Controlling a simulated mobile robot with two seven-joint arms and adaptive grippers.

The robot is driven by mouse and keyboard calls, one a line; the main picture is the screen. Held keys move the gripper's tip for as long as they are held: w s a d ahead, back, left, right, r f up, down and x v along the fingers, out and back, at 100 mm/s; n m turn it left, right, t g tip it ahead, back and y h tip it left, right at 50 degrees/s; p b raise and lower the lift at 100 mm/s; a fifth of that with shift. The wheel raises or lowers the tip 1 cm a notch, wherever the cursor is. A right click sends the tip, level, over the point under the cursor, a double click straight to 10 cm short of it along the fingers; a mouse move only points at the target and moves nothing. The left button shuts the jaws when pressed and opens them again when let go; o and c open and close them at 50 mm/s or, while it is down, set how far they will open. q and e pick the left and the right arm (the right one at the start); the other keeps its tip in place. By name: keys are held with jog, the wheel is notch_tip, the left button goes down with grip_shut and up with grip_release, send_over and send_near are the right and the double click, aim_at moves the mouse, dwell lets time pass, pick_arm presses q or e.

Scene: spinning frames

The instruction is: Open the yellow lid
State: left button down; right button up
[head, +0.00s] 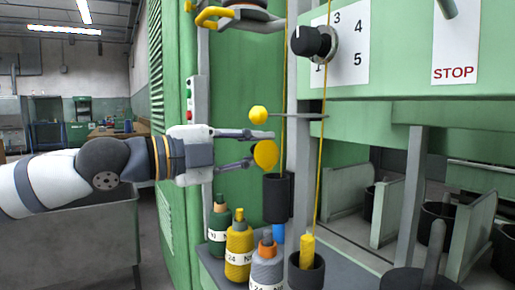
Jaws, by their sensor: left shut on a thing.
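The yellow lid (266,154) is a round disc, tilted up on edge just above the dark cylindrical container (277,198). My left gripper (262,147) comes in from the left, with its two fingers at the lid. It is shut on the lid; the lower fingertip meets the lid's left edge, and the exact contact of the upper finger is hard to see. My right gripper is not in view.
A yellow ball knob (258,114) on a grey lever sits just above my fingers. A grey post (298,160) and yellow yarn are close on the right. The green machine panel (240,90) is behind.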

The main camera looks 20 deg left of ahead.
pick_arm(q)
jog(key=shift+w+f+n, duration=0.1)
jog(key=shift+f+n, duration=0.3)
jog(key=shift+f, duration=0.25)
jog(key=c, duration=1.7)
grip_release()
jog(key=shift+o, duration=0.6)
jog(key=shift+a, duration=0.1)
jog(key=shift+r, duration=0.3)
jog(key=v, duration=1.2)
